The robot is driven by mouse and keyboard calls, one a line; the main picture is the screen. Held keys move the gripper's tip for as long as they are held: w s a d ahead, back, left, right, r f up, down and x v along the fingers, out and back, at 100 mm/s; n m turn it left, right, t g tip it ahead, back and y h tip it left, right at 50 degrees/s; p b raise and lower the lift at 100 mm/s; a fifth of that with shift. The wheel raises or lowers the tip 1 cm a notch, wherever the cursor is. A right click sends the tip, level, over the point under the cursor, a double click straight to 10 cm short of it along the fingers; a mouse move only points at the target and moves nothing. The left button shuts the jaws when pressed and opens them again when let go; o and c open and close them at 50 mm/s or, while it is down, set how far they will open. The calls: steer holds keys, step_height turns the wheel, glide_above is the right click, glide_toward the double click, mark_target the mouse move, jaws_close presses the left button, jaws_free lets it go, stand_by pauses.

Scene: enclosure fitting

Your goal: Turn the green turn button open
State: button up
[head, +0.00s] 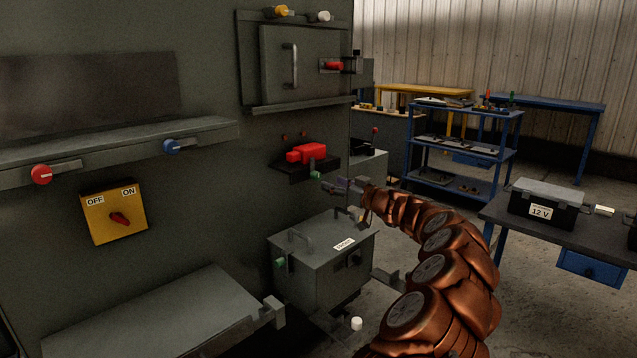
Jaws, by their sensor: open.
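One green knob (279,262) with a short grey piece beside it sits at the left side of a grey lidded box (318,275), low by the cabinet. A second, smaller green knob (315,174) is under the front of a small dark shelf that carries a red part. I cannot tell from this view which is the turn button, nor how far either is turned. My gripper (340,188) is open and empty, above the box lid and just to the right of and below the upper green knob. No contact with either knob is visible.
The cabinet wall (215,190) fills the left, with a red knob (41,174), a blue knob (170,146) and a yellow OFF/ON switch (113,212). A grey ledge (180,310) juts out low. Blue shelves (462,147) and a bench with a 12 V box (543,203) stand right.

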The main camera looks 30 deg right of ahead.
mark_target(319, 178)
steer(key=shift+x, duration=3.6)
steer(key=shift+a, duration=0.1)
steer(key=shift+c, duration=0.4)
steer(key=shift+r, duration=0.1)
jaws_close()
